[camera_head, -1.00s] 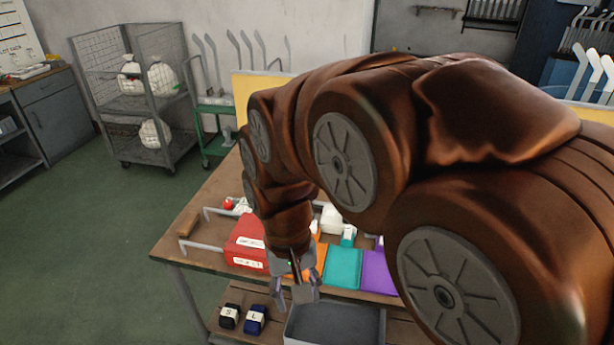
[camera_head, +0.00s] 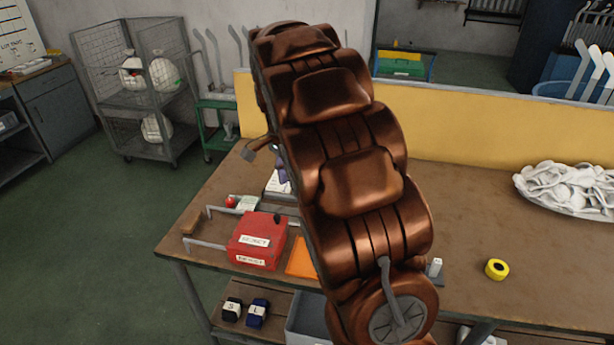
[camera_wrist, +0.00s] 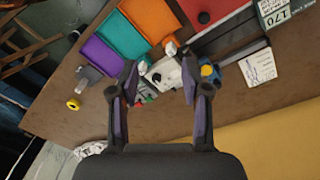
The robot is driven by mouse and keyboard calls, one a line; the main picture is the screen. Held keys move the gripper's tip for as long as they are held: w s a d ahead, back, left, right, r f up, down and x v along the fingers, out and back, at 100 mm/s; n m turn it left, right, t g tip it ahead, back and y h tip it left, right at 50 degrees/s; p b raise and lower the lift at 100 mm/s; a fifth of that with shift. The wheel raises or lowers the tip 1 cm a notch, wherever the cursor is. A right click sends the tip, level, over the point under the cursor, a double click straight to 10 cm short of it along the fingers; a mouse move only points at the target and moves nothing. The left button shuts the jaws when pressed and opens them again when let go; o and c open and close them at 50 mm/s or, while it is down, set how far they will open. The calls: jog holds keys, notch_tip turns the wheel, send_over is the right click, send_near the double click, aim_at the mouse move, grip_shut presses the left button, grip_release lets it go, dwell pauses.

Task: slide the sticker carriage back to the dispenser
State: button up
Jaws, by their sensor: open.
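My gripper (camera_wrist: 160,80) is open in the wrist view, with its two dark fingers apart. A white dispenser-like device (camera_wrist: 167,72) shows between and beyond the fingertips; I cannot tell whether they touch it. A small blue and yellow part (camera_wrist: 209,72), possibly the sticker carriage, is just right of the right fingertip, near the end of a dark rail (camera_wrist: 232,47). Which part is the carriage is not clear. In the head view my arm hides the device and most of my gripper.
A red box (camera_head: 257,240) stands at the table's front left, beside an orange tray (camera_head: 302,260). Teal (camera_wrist: 121,36) and purple (camera_wrist: 100,60) trays adjoin it in the wrist view. A yellow tape roll (camera_head: 497,269) and a white sock pile (camera_head: 568,190) lie right. A yellow panel (camera_head: 490,140) backs the table.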

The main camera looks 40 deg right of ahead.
jog(key=w+d+f+m+p, duration=0.1)
jog(key=w+d+f+m, duration=0.1)
jog(key=w+d+m, duration=0.1)
jog(key=w+d+f+m, duration=0.3)
jog(key=w+d+m, duration=0.1)
jog(key=w+d, duration=0.2)
jog(key=w+d+f+m+p, duration=0.1)
jog(key=w+d+f+m, duration=0.1)
jog(key=w+d, duration=0.3)
jog(key=shift+w+d+f+m+t+y+p, duration=0.1)
jog(key=shift+d+f+m+t+y+p, duration=0.15)
jog(key=shift+d+m+t+p, duration=0.35)
jog(key=shift+f, duration=0.3)
jog(key=shift+f+p, duration=1.15)
jog(key=shift+f, duration=2.5)
grip_shut()
